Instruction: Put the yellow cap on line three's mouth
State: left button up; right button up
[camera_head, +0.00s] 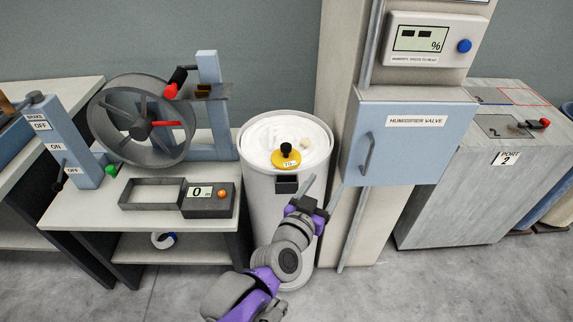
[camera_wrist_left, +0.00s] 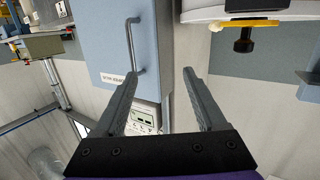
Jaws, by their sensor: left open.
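A yellow disc with a black knob (camera_head: 286,157), which looks like the yellow cap, lies on the white fill of a tall white can (camera_head: 262,215), near its front rim. It also shows at the top right of the left wrist view (camera_wrist_left: 252,23). My left gripper (camera_head: 322,188) is open and empty, in front of the can's right side and the cabinet, apart from the cap. In the left wrist view its fingers (camera_wrist_left: 160,74) are spread with nothing between them. I cannot make out line three's mouth. My right gripper is not in view.
A blue humidifier valve cabinet (camera_head: 402,150) with a handle stands close right of the can. Left is a bench with a wheel (camera_head: 141,120), a tray and a display (camera_head: 207,198). A grey unit marked port 2 (camera_head: 455,190) stands at the right.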

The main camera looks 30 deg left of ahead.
pick_arm(q)
jog(key=w+a+n+y, duration=0.2)
jog(key=a+y, duration=0.1)
jog(key=a, duration=0.1)
jog(key=n+g+y+b, duration=0.1)
jog(key=n+y+b, duration=0.15)
jog(key=y, duration=0.25)
send_near(286, 150)
jog(key=w, duration=0.1)
jog(key=shift+n+y, duration=0.5)
jog(key=shift+n, duration=0.05)
jog(key=x, duration=0.5)
jog(key=shift+w+f, duration=0.2)
jog(key=shift+x, duration=2.75)
jog(key=shift+s, duration=0.1)
grip_shut()
